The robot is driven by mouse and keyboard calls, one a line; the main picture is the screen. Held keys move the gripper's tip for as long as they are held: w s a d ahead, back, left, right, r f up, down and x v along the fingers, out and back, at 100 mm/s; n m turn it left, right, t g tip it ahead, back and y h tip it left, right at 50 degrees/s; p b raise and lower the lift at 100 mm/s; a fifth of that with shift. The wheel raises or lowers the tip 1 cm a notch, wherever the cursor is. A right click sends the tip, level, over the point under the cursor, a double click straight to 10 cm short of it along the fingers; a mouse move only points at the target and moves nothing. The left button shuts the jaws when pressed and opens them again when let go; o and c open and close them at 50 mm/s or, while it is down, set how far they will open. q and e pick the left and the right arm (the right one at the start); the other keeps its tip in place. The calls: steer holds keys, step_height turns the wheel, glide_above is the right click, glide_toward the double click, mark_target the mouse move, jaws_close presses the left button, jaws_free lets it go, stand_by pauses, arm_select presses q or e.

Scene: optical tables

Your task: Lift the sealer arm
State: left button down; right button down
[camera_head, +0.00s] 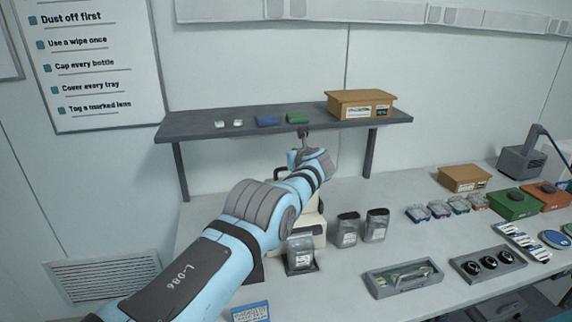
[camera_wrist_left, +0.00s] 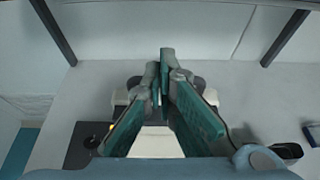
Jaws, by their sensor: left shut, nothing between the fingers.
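The sealer (camera_head: 312,232) is a pale cream machine on the bench below the shelf, largely hidden behind my left arm. My right gripper is out of view.
A grey shelf (camera_head: 230,122) with a cardboard box (camera_head: 361,104) stands close behind my wrist. A dark pouch (camera_head: 300,254) stands in front of the sealer, and two more pouches (camera_head: 348,230) stand to its right. A tray (camera_head: 403,279) lies at the front.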

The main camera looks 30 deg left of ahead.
arm_select(q)
step_height(320, 180, up, 7)
stand_by(0.3)
steer(key=shift+f, duration=0.1)
stand_by(0.4)
